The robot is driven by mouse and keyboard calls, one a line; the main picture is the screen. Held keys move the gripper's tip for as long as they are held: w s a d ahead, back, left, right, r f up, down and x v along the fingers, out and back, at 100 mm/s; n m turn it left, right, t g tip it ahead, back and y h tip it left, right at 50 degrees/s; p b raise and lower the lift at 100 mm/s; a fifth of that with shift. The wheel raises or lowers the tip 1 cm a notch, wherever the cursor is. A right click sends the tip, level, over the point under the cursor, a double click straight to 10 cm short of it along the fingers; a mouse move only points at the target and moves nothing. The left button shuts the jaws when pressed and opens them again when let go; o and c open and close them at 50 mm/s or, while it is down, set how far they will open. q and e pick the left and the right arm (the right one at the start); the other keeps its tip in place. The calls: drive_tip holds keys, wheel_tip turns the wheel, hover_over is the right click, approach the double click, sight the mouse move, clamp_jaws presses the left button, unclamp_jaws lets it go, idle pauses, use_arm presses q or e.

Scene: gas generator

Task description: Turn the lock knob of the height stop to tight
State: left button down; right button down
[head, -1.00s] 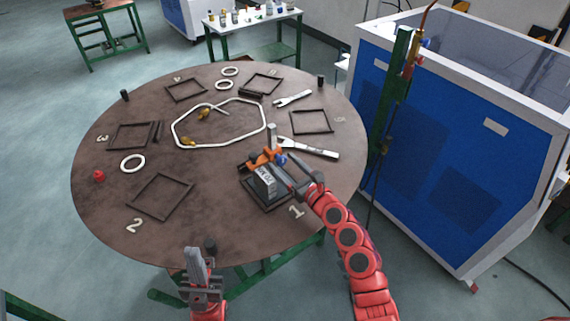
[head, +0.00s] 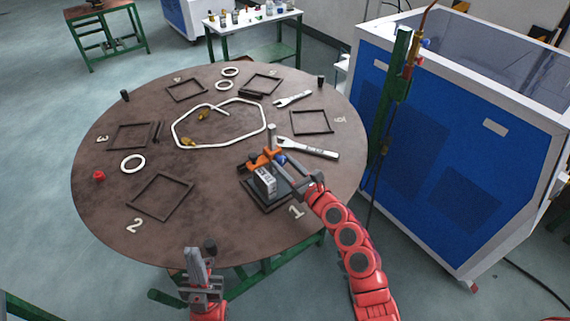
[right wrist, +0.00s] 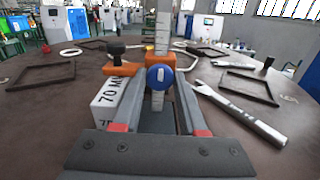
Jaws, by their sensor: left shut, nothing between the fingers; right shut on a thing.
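The height stop has an orange bracket (right wrist: 125,68) on an upright grey post (right wrist: 162,35), with a black knob (right wrist: 116,48) at its left. The blue lock knob (right wrist: 158,77), with a white mark, faces me in the right wrist view. My right gripper (right wrist: 160,80) is shut on the blue knob, one finger on each side. In the head view the fingers of my right gripper (head: 286,167) partly cover the knob, and the orange bracket (head: 262,161) stands beyond. My left gripper (head: 194,256) is shut and empty at the table's front edge.
A block marked 70 MM (right wrist: 108,100) stands just left of my right gripper's fingers. A wrench (head: 312,150) lies close to the right. Square frames, white rings and a white hexagonal loop (head: 178,140) lie on the round table (head: 95,205). A blue cabinet (head: 440,150) stands at right.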

drive_tip(key=shift+a+r+m+p, duration=0.1)
drive_tip(key=shift+m+p, duration=0.5)
drive_tip(key=shift+m, duration=0.5)
drive_tip(key=shift+m+p, duration=0.35)
drive_tip(key=shift+m, duration=0.55)
drive_tip(key=m+p, duration=0.1)
drive_tip(key=m, duration=0.3)
drive_tip(key=shift+m+p, duration=0.3)
drive_tip(key=shift+p, duration=0.05)
drive_tip(key=m+p, duration=0.2)
drive_tip(key=m, duration=0.3)
drive_tip(key=shift+m+p, duration=0.8)
drive_tip(key=shift+m, duration=1.3)
